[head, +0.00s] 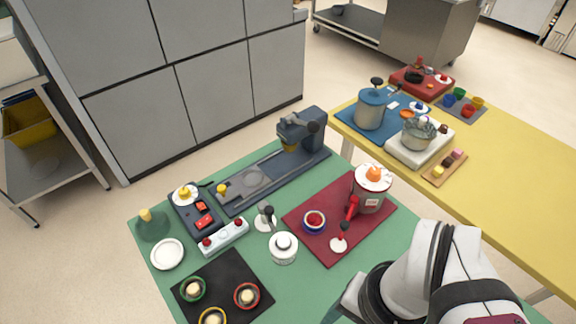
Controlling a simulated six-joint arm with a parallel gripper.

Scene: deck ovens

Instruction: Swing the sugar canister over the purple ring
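A white lidded canister with a knob (283,247) stands upright on the green table, left of the dark red mat; I cannot read a label to confirm that it is the sugar canister. I cannot make out a clearly purple ring. The black mat (227,271) at the front left bears a green ring (192,289), a red ring (247,295) and a yellow ring (212,318), each around a pale piece. My white arm reaches in at the lower right. My gripper's fingers do not show.
A small stand (265,217) is behind the canister. A white dish (167,254) and a switch box (223,236) are left. A yellow table (510,165) stands right.

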